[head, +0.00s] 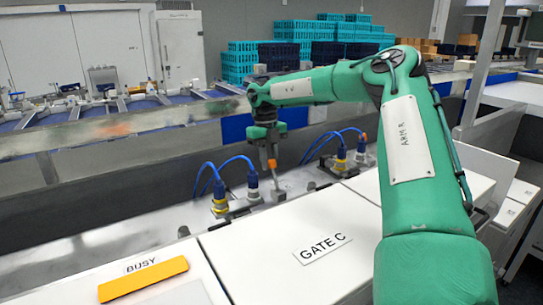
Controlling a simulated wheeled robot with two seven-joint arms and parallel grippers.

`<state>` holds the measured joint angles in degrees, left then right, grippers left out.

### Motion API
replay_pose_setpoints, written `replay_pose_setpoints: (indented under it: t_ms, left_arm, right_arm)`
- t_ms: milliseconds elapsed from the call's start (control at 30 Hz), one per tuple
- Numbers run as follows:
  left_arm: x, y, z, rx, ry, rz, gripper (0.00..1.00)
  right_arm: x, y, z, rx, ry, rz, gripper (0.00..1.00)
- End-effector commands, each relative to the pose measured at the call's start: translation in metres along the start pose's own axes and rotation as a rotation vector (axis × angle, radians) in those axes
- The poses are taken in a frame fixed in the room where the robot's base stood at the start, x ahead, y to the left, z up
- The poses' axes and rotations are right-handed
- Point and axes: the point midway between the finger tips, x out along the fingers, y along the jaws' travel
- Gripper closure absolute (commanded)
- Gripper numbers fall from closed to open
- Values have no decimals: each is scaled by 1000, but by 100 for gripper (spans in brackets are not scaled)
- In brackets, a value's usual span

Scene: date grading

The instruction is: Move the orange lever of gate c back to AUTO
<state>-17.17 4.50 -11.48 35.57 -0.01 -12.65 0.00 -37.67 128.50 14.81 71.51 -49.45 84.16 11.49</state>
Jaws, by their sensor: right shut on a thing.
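My right arm reaches in from the right, and its gripper (269,152) points down behind the white panel labelled GATE C (322,249). It is shut on the orange lever (272,164), whose orange end shows just below the fingers. The lever's lower part meets a small grey block (276,195) on the metal ledge. The fingers are small and dark here, and the lever's top is hidden between them. No AUTO marking can be read. My left gripper is not in view.
Blue-cabled connectors (220,197) stand close to the left of the lever, and more (340,155) to its right. An orange bar (143,279) lies by the BUSY label (141,265). A conveyor (130,127) runs behind; stacked crates (266,58) stand farther back.

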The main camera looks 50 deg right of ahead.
Motion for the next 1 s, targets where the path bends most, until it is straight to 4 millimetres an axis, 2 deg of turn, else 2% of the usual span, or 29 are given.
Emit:
replay_pose_setpoints:
  t_ms: [733, 767, 867, 1000]
  left_arm:
    - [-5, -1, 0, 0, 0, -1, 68]
    - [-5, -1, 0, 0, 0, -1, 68]
    - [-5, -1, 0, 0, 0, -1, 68]
    - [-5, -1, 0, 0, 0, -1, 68]
  right_arm:
    - [3, 0, 6, 0, 68, 0, 100]
    - [3, 0, 6, 0, 68, 0, 78]
    - [3, 0, 6, 0, 68, 0, 59]
    - [3, 0, 6, 0, 68, 0, 58]
